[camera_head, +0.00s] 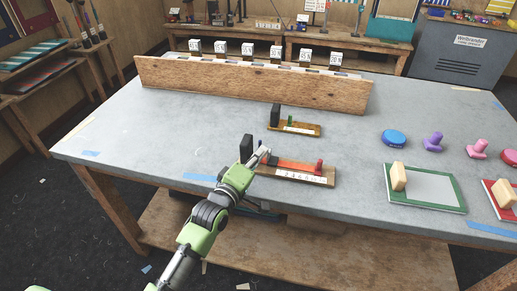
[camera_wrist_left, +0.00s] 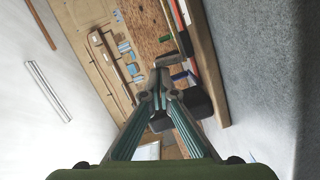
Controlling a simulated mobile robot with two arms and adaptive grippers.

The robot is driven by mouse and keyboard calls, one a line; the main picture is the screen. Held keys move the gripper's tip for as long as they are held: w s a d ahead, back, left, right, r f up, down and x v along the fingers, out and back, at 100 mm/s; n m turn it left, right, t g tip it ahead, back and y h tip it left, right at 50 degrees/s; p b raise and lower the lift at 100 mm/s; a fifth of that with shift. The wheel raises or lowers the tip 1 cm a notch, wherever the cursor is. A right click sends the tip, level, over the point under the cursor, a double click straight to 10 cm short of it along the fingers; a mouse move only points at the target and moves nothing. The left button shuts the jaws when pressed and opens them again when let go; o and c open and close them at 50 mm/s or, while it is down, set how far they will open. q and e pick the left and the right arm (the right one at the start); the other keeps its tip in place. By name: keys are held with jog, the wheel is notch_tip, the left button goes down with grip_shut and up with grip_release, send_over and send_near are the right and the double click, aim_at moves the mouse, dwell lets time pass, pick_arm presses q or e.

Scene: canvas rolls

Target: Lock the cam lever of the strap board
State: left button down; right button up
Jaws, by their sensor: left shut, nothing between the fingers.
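The strap board is a wooden board (camera_head: 327,182) near the table's front edge, with a red strap (camera_head: 292,165) along it, a black block (camera_head: 246,147) at its left end and a red post (camera_head: 319,167) at its right. A numbered strip runs along its front. My left gripper (camera_head: 263,153) is shut and empty over the board's left end, beside the black block. My right gripper is not in view.
A smaller board (camera_head: 297,129) with a black block and green post stands behind. A long wooden barrier (camera_head: 250,86) crosses the table's back. On the right are a green-framed panel (camera_head: 433,188) with a wooden block, a blue disc (camera_head: 394,138) and purple and pink knobs. The table's left is clear.

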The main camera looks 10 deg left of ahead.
pick_arm(q)
jog(key=m+p, duration=0.1)
jog(key=d+m+p, duration=0.1)
jog(key=p, duration=0.1)
jog(key=shift+r+y, duration=0.4)
jog(key=shift+d+f+m+g+p, duration=0.1)
jog(key=shift+d+m+g+p, duration=0.25)
jog(key=shift+m+p, duration=0.7)
jog(key=shift+d+f+m+y+p, duration=0.25)
jog(key=shift+d+m+y+p, duration=0.35)
jog(key=shift+m, duration=0.25)
jog(key=shift+a, duration=0.15)
jog(key=shift+s, duration=0.1)
